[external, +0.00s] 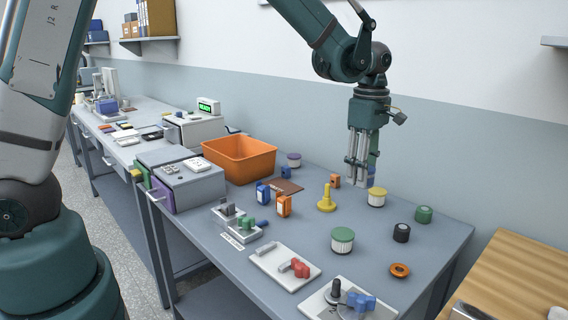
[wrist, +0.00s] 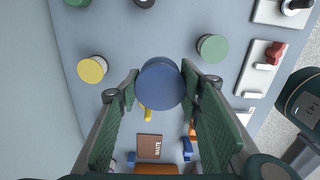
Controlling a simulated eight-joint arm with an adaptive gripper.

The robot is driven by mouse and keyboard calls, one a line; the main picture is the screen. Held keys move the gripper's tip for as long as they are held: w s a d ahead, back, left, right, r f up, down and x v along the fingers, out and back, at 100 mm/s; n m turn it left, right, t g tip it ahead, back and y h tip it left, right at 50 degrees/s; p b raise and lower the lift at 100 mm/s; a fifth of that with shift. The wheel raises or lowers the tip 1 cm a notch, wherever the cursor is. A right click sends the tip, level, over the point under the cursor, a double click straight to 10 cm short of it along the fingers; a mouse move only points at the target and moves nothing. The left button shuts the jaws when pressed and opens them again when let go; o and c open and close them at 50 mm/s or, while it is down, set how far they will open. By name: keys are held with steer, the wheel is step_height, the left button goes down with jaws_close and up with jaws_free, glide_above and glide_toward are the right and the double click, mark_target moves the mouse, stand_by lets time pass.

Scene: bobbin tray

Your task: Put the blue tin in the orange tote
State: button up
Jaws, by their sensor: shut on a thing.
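The blue tin (wrist: 160,85) shows as a round blue top between the fingertips in the wrist view. My gripper (wrist: 160,88) is shut on it. In the external view my gripper (external: 362,172) points down, above the table near the yellow-lidded jar (external: 376,198). Only a small bluish part of the tin shows there, behind the fingers. The orange tote (external: 240,158) is an open box at the back left of the table, well to the left of my gripper. Its inner floor is mostly hidden by its front wall.
A brown mat (external: 287,187) lies beside the tote. A grey drawer unit (external: 185,185) stands left of it.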

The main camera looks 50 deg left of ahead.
steer(key=shift+w+a+r, duration=0.1)
steer(key=shift+a+r, duration=0.2)
steer(key=shift+r, duration=0.2)
steer(key=shift+w+a+r, duration=0.1)
steer(key=shift+a+r, duration=0.15)
steer(key=shift+r, duration=0.2)
steer(key=w+a+n, duration=0.2)
steer(key=w+a, duration=0.1)
steer(key=a, duration=1.3)
steer(key=w+a+n, duration=0.2)
steer(key=a+n, duration=0.1)
steer(key=a, duration=1.3)
steer(key=s+a+n, duration=0.2)
steer(key=s+a, duration=0.2)
steer(key=a, duration=1.1)
steer(key=s+a+n, duration=0.1)
steer(key=s+a, duration=0.3)
steer(key=a, duration=1.1)
steer(key=shift+w+d+f, duration=0.15)
steer(key=shift+d+f, duration=0.05)
steer(key=shift+f, duration=1.1)
steer(key=shift+w+d+f, duration=0.1)
steer(key=shift+d+f, duration=0.05)
steer(key=shift+f, duration=1.1)
steer(key=shift+f, duration=3.15)
